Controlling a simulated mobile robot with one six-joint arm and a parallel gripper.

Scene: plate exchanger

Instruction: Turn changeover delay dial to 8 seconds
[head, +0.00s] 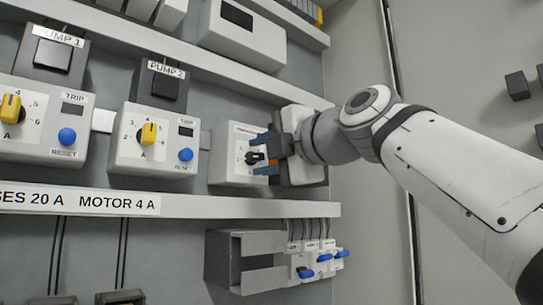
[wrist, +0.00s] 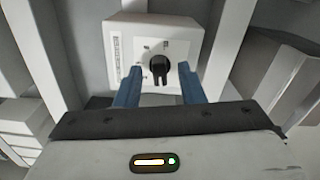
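The changeover delay dial is a black knob (head: 256,157) on a white box (head: 228,160) at the right end of the control row. In the wrist view the same knob (wrist: 159,66) sits in the middle of the white box face (wrist: 120,38). My gripper (wrist: 159,70) is open, with one blue finger on each side of the knob and a gap showing on both sides. In the head view my gripper (head: 265,154) is at the front of the box and covers its right part. The scale marks are too small or hidden to read the setting.
Two white overload units with yellow dials, the Pump 2 unit (head: 157,140) and the Pump 1 unit (head: 42,125), stand to the left. A label rail (head: 200,203) runs below. Under it are blue-levered breakers (head: 318,262) and a grey open-ended duct (head: 222,258).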

